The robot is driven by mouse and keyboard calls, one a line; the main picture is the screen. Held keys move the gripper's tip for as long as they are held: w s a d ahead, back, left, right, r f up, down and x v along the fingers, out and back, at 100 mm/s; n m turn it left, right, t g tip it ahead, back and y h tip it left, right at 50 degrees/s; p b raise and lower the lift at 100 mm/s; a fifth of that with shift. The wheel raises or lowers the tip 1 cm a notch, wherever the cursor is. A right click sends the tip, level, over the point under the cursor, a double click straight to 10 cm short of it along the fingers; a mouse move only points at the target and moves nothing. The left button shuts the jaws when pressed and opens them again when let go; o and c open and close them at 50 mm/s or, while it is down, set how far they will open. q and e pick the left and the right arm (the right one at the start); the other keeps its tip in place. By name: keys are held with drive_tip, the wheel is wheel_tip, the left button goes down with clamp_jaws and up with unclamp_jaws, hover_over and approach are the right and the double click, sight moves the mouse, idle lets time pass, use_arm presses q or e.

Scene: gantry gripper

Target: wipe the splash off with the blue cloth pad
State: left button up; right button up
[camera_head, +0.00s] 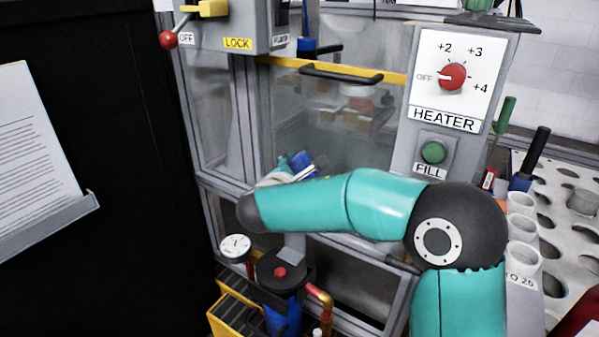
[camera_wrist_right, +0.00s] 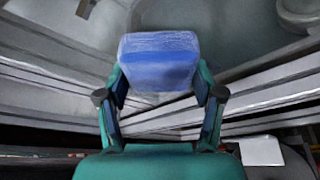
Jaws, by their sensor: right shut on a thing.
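My right gripper (camera_head: 293,168) is at the clear front panel (camera_head: 330,115) of the cabinet, mostly hidden behind my own teal forearm. It is shut on the blue cloth pad (camera_head: 304,163). In the right wrist view the pad (camera_wrist_right: 160,58) is a blue block held between the two fingers of the gripper (camera_wrist_right: 160,88), with pale frame bars behind it. I cannot tell whether the pad touches the panel. I cannot make out a distinct splash; the panel looks hazy. My left gripper is not in view.
A black handle (camera_head: 340,76) on a yellow bar crosses the panel's top. A heater box (camera_head: 445,110) with a red knob and green button stands to the right. A gauge (camera_head: 235,246) and a blue vessel (camera_head: 283,315) are below. A rack (camera_head: 575,235) is at far right.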

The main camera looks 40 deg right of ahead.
drive_tip(key=shift+s+a+b, duration=0.15)
drive_tip(key=shift+s+a, duration=0.15)
drive_tip(key=shift+a, duration=0.45)
drive_tip(key=shift+s+a+b, duration=0.15)
drive_tip(key=shift+s+a, duration=0.2)
drive_tip(key=shift+a, duration=0.45)
drive_tip(key=shift+s+a+b, duration=0.15)
drive_tip(key=shift+s+a, duration=0.15)
drive_tip(key=shift+a, duration=0.45)
drive_tip(key=shift+s+a, duration=0.3)
drive_tip(key=shift+a, duration=0.4)
drive_tip(key=shift+s+a, duration=0.25)
drive_tip(key=shift+a, duration=0.45)
